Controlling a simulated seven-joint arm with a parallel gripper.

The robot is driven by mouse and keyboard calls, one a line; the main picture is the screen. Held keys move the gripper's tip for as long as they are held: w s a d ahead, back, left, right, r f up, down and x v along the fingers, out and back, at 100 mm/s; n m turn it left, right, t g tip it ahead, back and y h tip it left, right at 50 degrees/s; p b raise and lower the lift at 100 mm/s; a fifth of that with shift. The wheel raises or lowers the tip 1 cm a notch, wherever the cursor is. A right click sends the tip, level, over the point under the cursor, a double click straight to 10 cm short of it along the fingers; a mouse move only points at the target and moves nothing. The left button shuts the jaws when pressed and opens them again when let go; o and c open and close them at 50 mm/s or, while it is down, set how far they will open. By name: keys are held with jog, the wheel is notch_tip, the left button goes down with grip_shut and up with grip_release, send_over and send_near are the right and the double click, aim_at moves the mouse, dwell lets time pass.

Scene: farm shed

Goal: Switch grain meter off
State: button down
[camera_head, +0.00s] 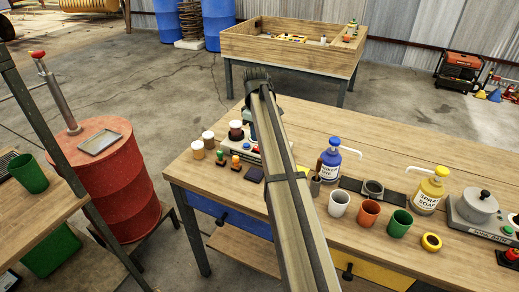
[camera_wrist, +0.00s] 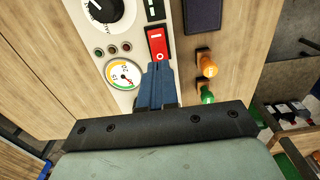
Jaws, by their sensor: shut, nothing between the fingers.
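The grain meter is a pale panel (camera_wrist: 120,47) that fills the upper middle of the wrist view. It carries a red rocker switch (camera_wrist: 157,40) with a line mark at one end and a ring mark at the other. My gripper (camera_wrist: 158,67) has its blue fingers shut together and empty. The fingertips are right at the ring-marked end of the switch; I cannot tell whether they touch it. Which way the rocker is tilted is unclear. In the head view the grain meter (camera_head: 236,146) is on the wooden table, partly hidden by my arm.
A black dial (camera_wrist: 103,10) and a round gauge (camera_wrist: 123,74) are on the panel. Orange (camera_wrist: 208,66) and green (camera_wrist: 207,95) knobs stand beside it. On the table (camera_head: 420,150) are a blue bottle (camera_head: 329,160), several cups and a yellow bottle (camera_head: 430,190).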

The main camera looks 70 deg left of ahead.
aim_at(256, 147)
jog(key=shift+r, duration=1.7)
